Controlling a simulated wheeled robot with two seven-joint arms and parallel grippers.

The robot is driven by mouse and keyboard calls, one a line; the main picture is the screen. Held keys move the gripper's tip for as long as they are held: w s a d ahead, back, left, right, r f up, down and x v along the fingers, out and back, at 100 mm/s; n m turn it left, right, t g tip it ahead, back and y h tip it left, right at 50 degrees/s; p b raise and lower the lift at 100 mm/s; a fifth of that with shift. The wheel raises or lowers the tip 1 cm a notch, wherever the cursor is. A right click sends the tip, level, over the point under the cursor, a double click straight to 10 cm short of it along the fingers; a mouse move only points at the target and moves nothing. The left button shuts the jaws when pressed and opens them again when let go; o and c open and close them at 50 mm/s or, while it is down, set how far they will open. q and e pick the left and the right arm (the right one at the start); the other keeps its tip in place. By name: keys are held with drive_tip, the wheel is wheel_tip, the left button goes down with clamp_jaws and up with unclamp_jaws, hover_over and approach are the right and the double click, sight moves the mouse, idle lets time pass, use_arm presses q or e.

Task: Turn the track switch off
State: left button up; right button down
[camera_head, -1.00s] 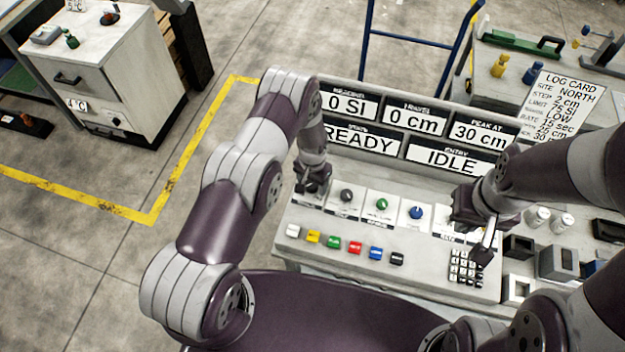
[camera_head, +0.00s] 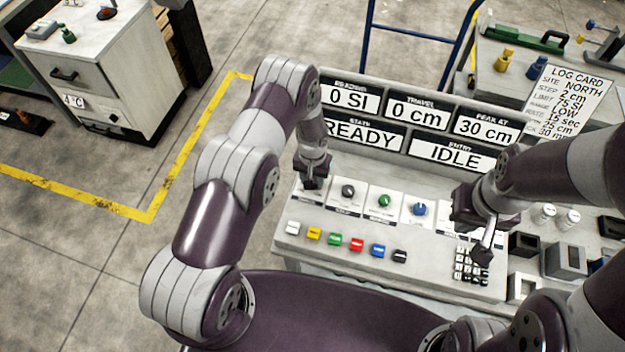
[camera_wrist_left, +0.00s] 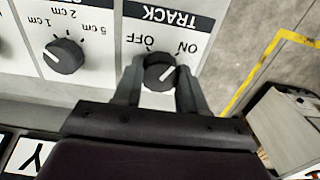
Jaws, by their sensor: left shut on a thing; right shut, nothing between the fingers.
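The track switch (camera_wrist_left: 160,72) is a round dark knob on a white plate marked TRACK, with OFF and ON labels. Its pale pointer line slants toward the ON label. My left gripper (camera_wrist_left: 160,88) is shut on this knob, with one finger on each side of it. In the head view my left gripper (camera_head: 312,182) is over the left end of the console's knob row and hides the track switch. My right gripper (camera_head: 482,252) is shut and empty, just over the keypad (camera_head: 470,266).
The console (camera_head: 440,275) has other knobs to the right, including a grey one (camera_head: 348,191), and several coloured buttons (camera_head: 334,240) in front. Display panels above read READY (camera_head: 360,131) and IDLE (camera_head: 452,154). A log card (camera_head: 565,100) stands at right.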

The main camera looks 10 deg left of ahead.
use_arm(q)
drive_tip(key=n+b, duration=0.3)
drive_tip(key=shift+f+n, duration=0.15)
drive_tip(key=shift+n, duration=0.25)
drive_tip(key=n+b, duration=0.2)
drive_tip(key=n, duration=0.1)
drive_tip(key=shift+n, duration=0.3)
drive_tip(key=n+b, duration=0.2)
drive_tip(key=n, duration=0.2)
drive_tip(key=shift+r+n+b, duration=0.2)
drive_tip(key=shift+n+b, duration=0.45)
drive_tip(key=shift+n, duration=1.05)
drive_tip(key=shift+w, duration=0.1)
drive_tip(key=o, duration=1.1)
drive_tip(key=shift+c, duration=0.2)
